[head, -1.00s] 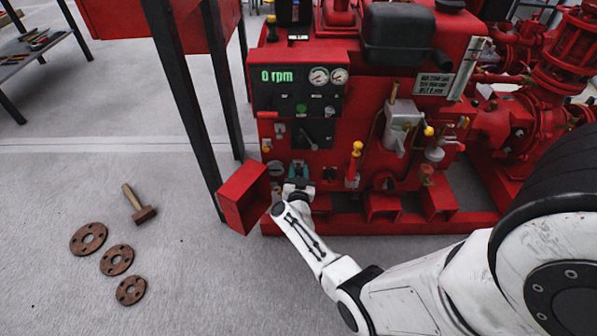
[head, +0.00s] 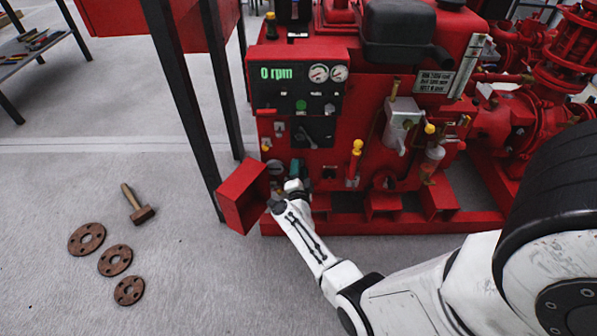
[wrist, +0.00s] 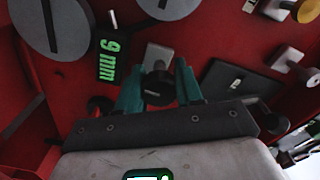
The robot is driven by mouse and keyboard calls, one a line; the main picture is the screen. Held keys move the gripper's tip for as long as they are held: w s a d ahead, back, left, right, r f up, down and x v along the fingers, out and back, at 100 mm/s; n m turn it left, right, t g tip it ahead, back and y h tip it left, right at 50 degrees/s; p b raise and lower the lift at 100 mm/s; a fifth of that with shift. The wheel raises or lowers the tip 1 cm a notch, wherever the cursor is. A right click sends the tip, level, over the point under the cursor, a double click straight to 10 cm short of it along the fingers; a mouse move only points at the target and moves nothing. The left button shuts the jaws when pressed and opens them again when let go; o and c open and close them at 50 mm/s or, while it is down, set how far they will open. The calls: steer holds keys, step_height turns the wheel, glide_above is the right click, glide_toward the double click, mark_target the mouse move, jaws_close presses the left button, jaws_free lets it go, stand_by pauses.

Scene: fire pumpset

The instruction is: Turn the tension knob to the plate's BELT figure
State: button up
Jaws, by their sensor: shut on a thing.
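The tension knob (wrist: 158,92) is a small dark knob low on the red pump panel, in front of a light grey block. My gripper (wrist: 157,76) is shut on it, with one teal finger on each side. In the head view my gripper (head: 297,170) is at the lower panel, and my wrist mostly hides the knob. A green readout (wrist: 109,60) left of the knob shows 9 mm. The pale rating plate (head: 435,82) is at the upper right of the pumpset; its lettering is too small to read surely.
Two grey slotted discs (wrist: 52,22) lie near the readout, and a dark switch plate (wrist: 234,83) is right of my fingers. A red open box (head: 243,197) stands close left of my wrist. A yellow-topped lever (head: 356,150) is to the right. The rpm display (head: 277,73) reads 0.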

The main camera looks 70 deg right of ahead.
steer(key=shift+s+f+m, duration=0.1)
steer(key=shift+m, duration=1.3)
steer(key=o, duration=1)
steer(key=shift+o, duration=0.2)
